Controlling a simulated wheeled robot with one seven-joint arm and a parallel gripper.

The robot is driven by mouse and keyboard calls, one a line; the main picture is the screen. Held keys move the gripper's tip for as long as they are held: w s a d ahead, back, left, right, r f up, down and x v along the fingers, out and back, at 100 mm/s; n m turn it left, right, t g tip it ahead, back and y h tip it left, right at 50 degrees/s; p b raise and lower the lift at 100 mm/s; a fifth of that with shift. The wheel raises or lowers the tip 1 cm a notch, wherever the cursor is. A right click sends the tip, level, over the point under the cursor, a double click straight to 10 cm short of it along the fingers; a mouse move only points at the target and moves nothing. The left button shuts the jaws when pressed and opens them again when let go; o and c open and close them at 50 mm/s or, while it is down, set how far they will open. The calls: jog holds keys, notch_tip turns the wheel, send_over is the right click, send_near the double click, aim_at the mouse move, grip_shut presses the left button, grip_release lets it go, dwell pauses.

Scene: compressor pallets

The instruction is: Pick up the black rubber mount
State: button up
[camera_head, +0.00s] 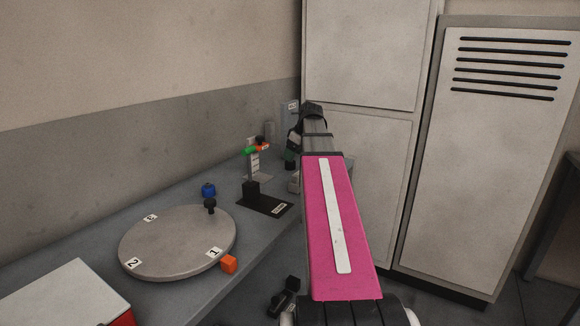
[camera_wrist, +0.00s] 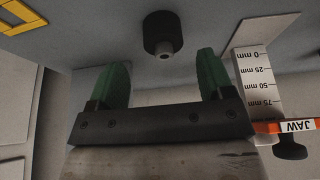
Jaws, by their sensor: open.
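The black rubber mount (camera_wrist: 161,27) is a short black cylinder with a small grey stud, at the top middle of the wrist view. My gripper (camera_wrist: 162,60) is open, with a green finger on each side and nothing between them. The mount lies just beyond the fingertips, roughly centred between them, and I see no contact. In the head view my gripper (camera_head: 290,157) is small and partly hidden by my arm at the back of the bench. I cannot make out the mount with certainty there.
A height scale (camera_wrist: 257,75) with an orange JAW slider (camera_wrist: 287,127) stands close to my right finger in the wrist view. A yellow outline (camera_wrist: 22,17) is at upper left. The head view shows a numbered round turntable (camera_head: 170,250), an orange cube (camera_head: 229,264) and tall cabinets (camera_head: 480,150).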

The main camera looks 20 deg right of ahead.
aim_at(290, 164)
jog(key=shift+x, duration=2.3)
jog(key=shift+s+a, duration=0.1)
jog(key=c, duration=1)
